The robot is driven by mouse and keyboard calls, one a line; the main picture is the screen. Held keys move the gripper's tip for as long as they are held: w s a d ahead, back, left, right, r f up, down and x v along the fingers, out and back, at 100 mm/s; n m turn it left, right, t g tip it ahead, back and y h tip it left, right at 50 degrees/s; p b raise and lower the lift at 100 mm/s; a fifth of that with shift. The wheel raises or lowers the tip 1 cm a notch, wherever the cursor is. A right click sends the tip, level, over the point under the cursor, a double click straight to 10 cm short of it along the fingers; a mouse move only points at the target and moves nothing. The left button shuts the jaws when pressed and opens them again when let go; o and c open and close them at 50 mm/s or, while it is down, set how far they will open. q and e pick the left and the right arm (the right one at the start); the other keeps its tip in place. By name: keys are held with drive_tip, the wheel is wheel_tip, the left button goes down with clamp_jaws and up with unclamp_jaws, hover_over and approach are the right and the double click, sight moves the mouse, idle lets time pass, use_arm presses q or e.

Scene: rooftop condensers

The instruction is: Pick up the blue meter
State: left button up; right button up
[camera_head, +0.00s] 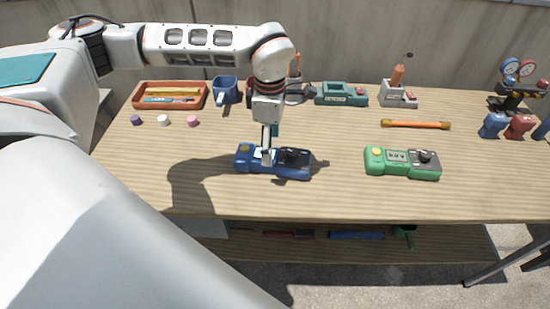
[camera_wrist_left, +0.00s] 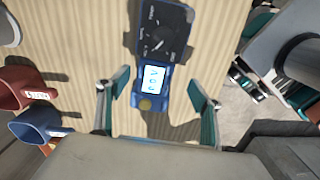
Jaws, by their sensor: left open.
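The blue meter (camera_head: 295,162) lies flat on the wooden table (camera_head: 330,200), left of the middle in the head view. It has a black dial section, a small lit screen and a yellow button. My left gripper (camera_head: 267,150) points down over the meter's left part and hides some of it. In the left wrist view the meter (camera_wrist_left: 163,50) lies between and beyond the open fingers of my left gripper (camera_wrist_left: 158,100), with the screen and button end nearest. The fingers appear apart from its sides. My right gripper is not in view.
A green meter (camera_head: 402,163) lies to the right. An orange tray (camera_head: 170,96), a blue mug (camera_head: 226,90), a teal device (camera_head: 342,94) and gauges (camera_head: 518,80) stand along the back. Small caps (camera_head: 163,120) lie at left. The tabletop between the two meters is clear.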

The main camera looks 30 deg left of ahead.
use_arm(q)
drive_tip(key=shift+f, duration=0.4)
drive_tip(key=shift+w+f, duration=0.15)
drive_tip(key=shift+f, duration=0.2)
drive_tip(key=f, duration=0.3)
drive_tip(key=shift+w+f+b, duration=0.2)
drive_tip(key=shift+f+b, duration=0.05)
drive_tip(key=shift+b, duration=0.15)
drive_tip(key=shift+f, duration=0.4)
drive_tip(key=shift+w, duration=0.1)
drive_tip(key=shift+c, duration=0.8)
drive_tip(key=c, duration=1.4)
drive_tip(key=shift+c, duration=0.2)
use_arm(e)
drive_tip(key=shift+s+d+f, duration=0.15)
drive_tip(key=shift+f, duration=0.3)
use_arm(q)
drive_tip(key=shift+r, duration=0.1)
